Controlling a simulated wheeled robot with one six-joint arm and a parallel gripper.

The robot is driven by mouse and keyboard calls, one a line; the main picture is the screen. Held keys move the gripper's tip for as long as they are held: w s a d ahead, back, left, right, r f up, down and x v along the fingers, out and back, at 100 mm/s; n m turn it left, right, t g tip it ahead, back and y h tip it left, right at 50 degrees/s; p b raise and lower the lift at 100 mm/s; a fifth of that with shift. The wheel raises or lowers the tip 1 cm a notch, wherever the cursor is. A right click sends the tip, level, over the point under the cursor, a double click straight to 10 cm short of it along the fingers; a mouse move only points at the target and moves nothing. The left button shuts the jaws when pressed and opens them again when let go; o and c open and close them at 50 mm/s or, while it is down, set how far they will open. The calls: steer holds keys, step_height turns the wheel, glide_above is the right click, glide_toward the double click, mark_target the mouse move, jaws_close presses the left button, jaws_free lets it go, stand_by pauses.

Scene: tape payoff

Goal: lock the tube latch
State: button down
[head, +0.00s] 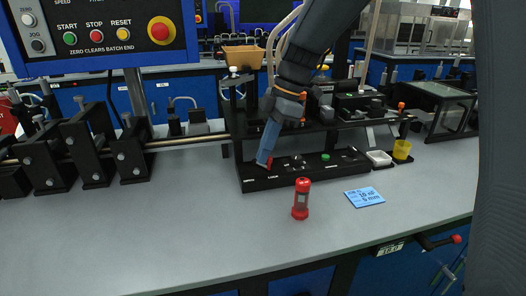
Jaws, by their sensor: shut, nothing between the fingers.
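My gripper (265,163) points down over the left part of a low black panel (296,172) on the bench. Its blue-grey fingers are shut with nothing between them. A small red piece (269,163), perhaps the tube latch, shows right at the fingertips, partly hidden by them. I cannot tell whether the fingertips touch it. White labels too small to read surely are on the panel around it. A tube with red caps (301,198) stands upright on the bench in front of the panel, apart from my gripper.
A green button (325,155) is on the panel. A white tray (379,158) and a yellow cup (402,150) are to its right. A blue card (364,197) lies in front. Black rollers or blocks (82,150) stand at left. The front-left bench is clear.

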stand_by(0.4)
steer(key=p+v, duration=0.6)
steer(key=v, duration=0.4)
steer(key=shift+a, duration=0.1)
